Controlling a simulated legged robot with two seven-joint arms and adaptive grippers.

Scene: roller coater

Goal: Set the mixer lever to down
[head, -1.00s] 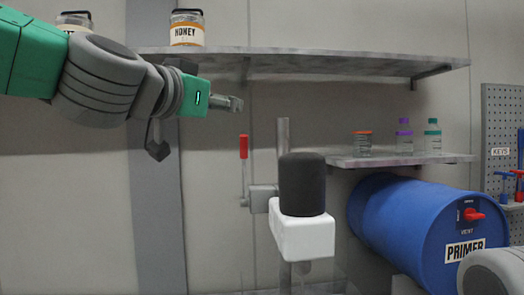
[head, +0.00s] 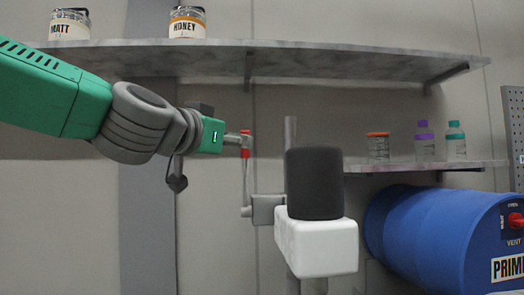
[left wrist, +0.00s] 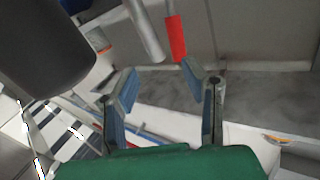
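The mixer has a black cylinder (head: 314,183) on top of a white body (head: 318,247). Its lever has a red handle (head: 246,150) that stands upright at the mixer's left, above a grey link. My left gripper (head: 244,138) is at the upper end of the red handle in the head view and partly overlaps it. In the left wrist view my left gripper (left wrist: 160,76) has its two fingers apart with nothing between them. The red handle (left wrist: 176,38) shows just beyond the fingertips, nearer the right one. I cannot tell whether they touch. My right gripper is out of view.
A long shelf (head: 350,68) with jars runs above my left arm. A lower shelf (head: 400,167) with small bottles is right of the mixer.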

